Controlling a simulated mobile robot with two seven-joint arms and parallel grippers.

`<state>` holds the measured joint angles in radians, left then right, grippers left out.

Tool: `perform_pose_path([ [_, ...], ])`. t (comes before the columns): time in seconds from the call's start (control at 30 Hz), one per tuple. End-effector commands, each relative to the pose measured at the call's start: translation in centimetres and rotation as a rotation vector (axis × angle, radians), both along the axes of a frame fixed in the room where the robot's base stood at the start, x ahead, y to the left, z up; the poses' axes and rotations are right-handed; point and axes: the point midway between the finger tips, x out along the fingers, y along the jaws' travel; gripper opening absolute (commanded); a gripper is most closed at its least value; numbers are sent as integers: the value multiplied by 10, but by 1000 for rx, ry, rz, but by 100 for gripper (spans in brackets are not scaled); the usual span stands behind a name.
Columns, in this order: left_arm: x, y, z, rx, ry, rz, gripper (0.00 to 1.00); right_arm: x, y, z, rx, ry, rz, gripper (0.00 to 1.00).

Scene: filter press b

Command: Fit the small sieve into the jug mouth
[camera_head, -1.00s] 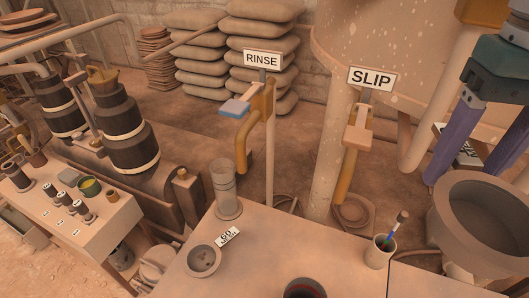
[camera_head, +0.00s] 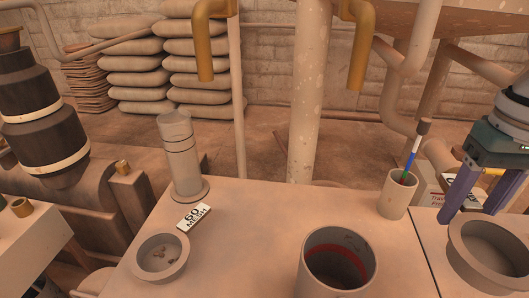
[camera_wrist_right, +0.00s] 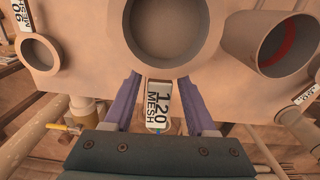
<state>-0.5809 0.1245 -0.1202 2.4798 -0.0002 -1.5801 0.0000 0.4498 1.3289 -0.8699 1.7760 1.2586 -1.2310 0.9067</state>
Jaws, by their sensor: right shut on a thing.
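A round grey sieve (camera_head: 490,258) with a broad rim is at the right of the head view. It also shows at the top middle of the right wrist view (camera_wrist_right: 165,62). My right gripper (camera_head: 468,213) is shut on it at its far side, with a "120 MESH" tag (camera_wrist_right: 159,104) between the purple fingers. The jug (camera_head: 338,268) stands upright on the table, left of the sieve; its mouth is open with a red band inside. It shows at the right of the wrist view (camera_wrist_right: 275,50). The sieve is apart from the jug. My left gripper is out of view.
A cup (camera_head: 396,197) with a brush stands behind the jug. A small bowl (camera_head: 158,258), a "60 MESH" tag (camera_head: 194,217) and a tall grey cylinder (camera_head: 182,160) are on the left. Yellow spouts (camera_head: 204,50) hang behind. The table between bowl and jug is clear.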

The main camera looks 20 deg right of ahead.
Motion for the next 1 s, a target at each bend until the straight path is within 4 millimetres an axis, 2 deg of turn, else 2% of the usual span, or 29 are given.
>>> perform_pose_path([
  [0.13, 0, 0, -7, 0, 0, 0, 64, 17, 26, -2, 8, -9, 6, 0],
  [0.5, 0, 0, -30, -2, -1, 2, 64, 73, 118, -3, 6, -6, 4, 0],
  [0.6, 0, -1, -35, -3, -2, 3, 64, 84, 136, -3, 4, -5, 2, 0],
  [0.7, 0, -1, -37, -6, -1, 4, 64, 91, 147, -2, 2, -3, 1, 0],
  [0.83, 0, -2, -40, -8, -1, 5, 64, 93, 151, -4, -1, -2, -1, 0],
  [1.0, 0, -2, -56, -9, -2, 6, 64, 92, 150, -30, -1, 0, -1, 0],
])
